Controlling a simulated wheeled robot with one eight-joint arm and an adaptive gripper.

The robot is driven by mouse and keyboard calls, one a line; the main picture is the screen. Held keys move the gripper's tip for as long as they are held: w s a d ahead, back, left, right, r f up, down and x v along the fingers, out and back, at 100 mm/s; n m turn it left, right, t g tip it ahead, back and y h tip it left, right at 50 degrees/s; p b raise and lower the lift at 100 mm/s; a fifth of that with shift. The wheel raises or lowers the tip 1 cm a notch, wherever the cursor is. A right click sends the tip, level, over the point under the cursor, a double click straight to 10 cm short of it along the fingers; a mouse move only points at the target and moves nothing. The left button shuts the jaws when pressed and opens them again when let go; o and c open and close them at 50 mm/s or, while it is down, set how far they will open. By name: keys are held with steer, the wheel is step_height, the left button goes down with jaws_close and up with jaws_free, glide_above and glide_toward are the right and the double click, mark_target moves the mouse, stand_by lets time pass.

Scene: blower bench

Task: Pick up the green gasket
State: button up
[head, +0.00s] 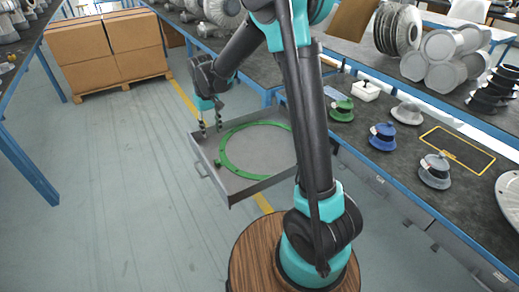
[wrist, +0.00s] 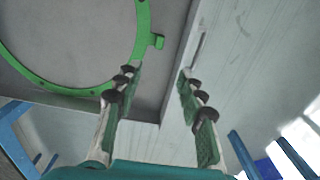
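The green gasket (head: 226,164) is a large flat ring lying in an open grey drawer (head: 208,172). My arm hides part of its right side in the head view. In the wrist view the gasket (wrist: 143,25) curves across the upper left, with a small tab (wrist: 158,41) on its outer edge. My gripper (head: 211,127) points down over the drawer's far left corner. In the wrist view its two fingers (wrist: 157,72) are spread apart with nothing between them. The tab is beyond the fingertips there, and the gasket appears apart from both fingers.
The drawer wall (wrist: 181,75) runs close to the gasket's tab and between my fingers in the wrist view. A workbench (head: 375,170) with green, blue and grey parts stands on the right. Cardboard boxes (head: 105,50) stand at the back left. The floor left of the drawer is clear.

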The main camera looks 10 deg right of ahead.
mark_target(217, 161)
step_height(217, 161, down, 17)
steer(key=shift+s+d+r, duration=0.1)
steer(key=shift+d+r, duration=0.05)
steer(key=shift+r, duration=0.05)
stand_by(0.5)
steer(key=shift+c, duration=0.3)
jaws_close()
